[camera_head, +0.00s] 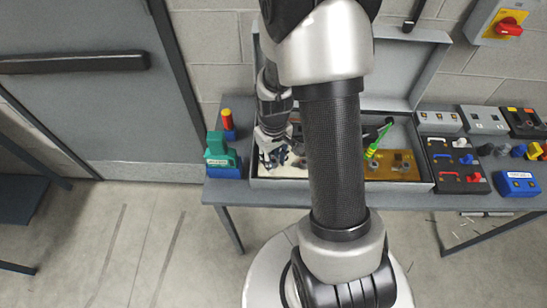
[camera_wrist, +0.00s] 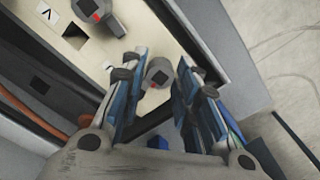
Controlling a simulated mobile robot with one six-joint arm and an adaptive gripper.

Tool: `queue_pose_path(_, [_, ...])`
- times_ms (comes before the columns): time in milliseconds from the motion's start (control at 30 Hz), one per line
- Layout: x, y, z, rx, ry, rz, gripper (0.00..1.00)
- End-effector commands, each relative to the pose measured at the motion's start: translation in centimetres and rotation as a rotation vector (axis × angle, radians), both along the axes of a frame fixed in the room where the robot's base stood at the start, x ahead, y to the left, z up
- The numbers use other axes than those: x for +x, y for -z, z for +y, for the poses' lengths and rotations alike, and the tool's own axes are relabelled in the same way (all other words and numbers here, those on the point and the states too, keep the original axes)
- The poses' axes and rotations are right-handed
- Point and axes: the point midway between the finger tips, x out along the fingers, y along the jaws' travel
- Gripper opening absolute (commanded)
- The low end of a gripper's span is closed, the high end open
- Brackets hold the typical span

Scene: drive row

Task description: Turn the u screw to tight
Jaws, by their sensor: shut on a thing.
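My gripper (camera_wrist: 157,72) is shut on a grey screw (camera_wrist: 158,70) with a small red mark, which shows between the blue-padded fingers in the wrist view. The screw stands on a cream panel (camera_wrist: 125,20) inside a grey case. A second grey screw (camera_wrist: 88,8) with a red mark stands on the same panel, beside a dark square hole. A label with a V-like mark (camera_wrist: 45,12) is near that one. A label by the held screw is too small to read. In the head view my gripper (camera_head: 268,158) is low over the case's left part; the screws are hidden there.
The open grey case (camera_head: 433,160) stands on a table, its lid up behind. A brown panel (camera_head: 400,168) and a green tool (camera_head: 373,146) are in its right part. Control boxes (camera_head: 455,168) stand at right, a green and blue device (camera_head: 222,150) at left.

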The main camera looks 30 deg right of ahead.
Motion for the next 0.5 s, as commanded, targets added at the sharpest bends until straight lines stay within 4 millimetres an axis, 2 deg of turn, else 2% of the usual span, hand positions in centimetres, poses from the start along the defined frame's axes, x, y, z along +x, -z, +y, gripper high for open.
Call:
queue_pose_path(200, [0.0,-0.01,0.0,0.0,0.0,0.0,0.04])
queue_pose_path(500, [0.0,-0.01,-0.01,0.0,0.104,0.0,0.04])
